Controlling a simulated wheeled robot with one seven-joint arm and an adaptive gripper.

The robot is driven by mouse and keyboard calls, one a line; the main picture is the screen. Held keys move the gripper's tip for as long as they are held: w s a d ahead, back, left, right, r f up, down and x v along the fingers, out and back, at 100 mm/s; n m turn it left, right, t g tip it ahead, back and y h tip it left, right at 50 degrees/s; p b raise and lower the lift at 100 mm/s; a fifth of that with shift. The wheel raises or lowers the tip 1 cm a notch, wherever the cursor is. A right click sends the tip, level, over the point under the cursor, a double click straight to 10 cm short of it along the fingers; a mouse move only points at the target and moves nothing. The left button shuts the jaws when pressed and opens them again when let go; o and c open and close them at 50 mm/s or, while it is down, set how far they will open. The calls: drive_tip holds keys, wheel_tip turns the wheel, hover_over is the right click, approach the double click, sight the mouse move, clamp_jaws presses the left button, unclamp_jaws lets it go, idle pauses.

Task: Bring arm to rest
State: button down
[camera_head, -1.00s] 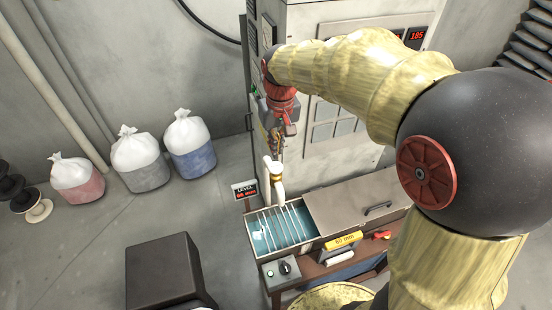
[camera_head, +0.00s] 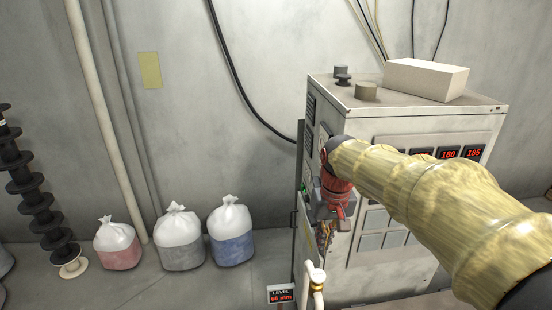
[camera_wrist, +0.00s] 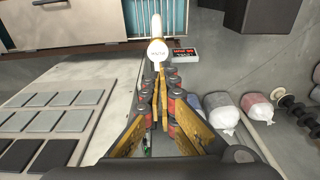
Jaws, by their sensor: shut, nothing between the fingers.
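My arm (camera_head: 415,190) reaches from the lower right to the front of the grey machine cabinet (camera_head: 460,130). My gripper (camera_head: 325,242) hangs downward there, above a white pipe with a brass band (camera_head: 317,280). In the wrist view my gripper (camera_wrist: 160,72) has its slim yellow fingertips close together, with nothing held between them. The white pipe's round end (camera_wrist: 157,48) shows just beyond the fingertips; I cannot tell the exact gap.
A level display (camera_head: 281,294) stands beside the pipe. Red, grey (camera_head: 180,240) and blue bags stand left by the wall, near stacked black spools (camera_head: 25,180).

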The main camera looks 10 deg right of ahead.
drive_tip(key=s+f+t+b, duration=0.4)
drive_tip(key=s+f+b, duration=1.7)
drive_tip(key=f+b, duration=0.4)
drive_tip(key=shift+s+b, duration=0.35)
drive_tip(key=shift+b, duration=0.1)
